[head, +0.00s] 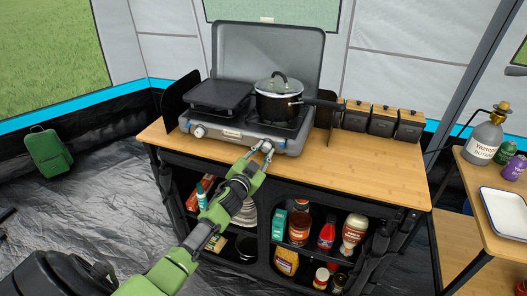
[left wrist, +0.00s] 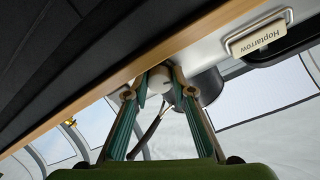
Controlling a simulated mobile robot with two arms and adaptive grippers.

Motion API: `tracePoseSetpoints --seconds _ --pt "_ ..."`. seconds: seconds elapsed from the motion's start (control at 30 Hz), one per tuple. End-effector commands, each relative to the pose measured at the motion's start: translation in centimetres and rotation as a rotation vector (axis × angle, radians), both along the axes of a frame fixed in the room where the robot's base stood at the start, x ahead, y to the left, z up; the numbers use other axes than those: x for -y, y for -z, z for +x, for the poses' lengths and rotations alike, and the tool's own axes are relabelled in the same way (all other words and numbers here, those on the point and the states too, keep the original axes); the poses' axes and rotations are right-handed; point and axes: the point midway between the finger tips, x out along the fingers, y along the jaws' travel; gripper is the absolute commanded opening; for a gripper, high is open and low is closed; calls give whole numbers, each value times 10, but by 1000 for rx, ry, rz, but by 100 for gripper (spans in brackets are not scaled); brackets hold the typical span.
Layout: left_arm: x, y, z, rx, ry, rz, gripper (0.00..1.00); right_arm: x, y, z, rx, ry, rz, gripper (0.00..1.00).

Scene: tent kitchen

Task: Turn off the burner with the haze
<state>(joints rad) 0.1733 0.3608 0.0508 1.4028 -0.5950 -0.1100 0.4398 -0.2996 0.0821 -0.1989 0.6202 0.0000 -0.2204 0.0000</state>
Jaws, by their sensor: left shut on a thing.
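A grey two-burner camp stove (head: 232,134) with its lid raised stands on the wooden counter. A flat black griddle (head: 218,94) covers its left burner, and a lidded black pot (head: 278,104) sits on the right one. I cannot make out any haze over either burner. The left knob (head: 199,131) is on the stove's front, clear of my arm. My left gripper (head: 262,151) is at the right end of the stove front, shut on the right knob. In the left wrist view the fingertips (left wrist: 160,78) close around this pale knob, largely hidden by them. My right gripper is out of view.
The pot's handle (head: 325,103) sticks out to the right toward several wooden-lidded canisters (head: 382,122). The counter's front edge (head: 330,187) runs below my gripper, above shelves with bottles. A side table (head: 478,180) stands at the right.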

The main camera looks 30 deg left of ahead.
Motion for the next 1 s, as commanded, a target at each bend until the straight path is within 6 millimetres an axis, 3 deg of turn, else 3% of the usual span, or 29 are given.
tracePoseSetpoints --seconds 1.0 --pt "0 -4 0 -221 0 932 2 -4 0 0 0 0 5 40"
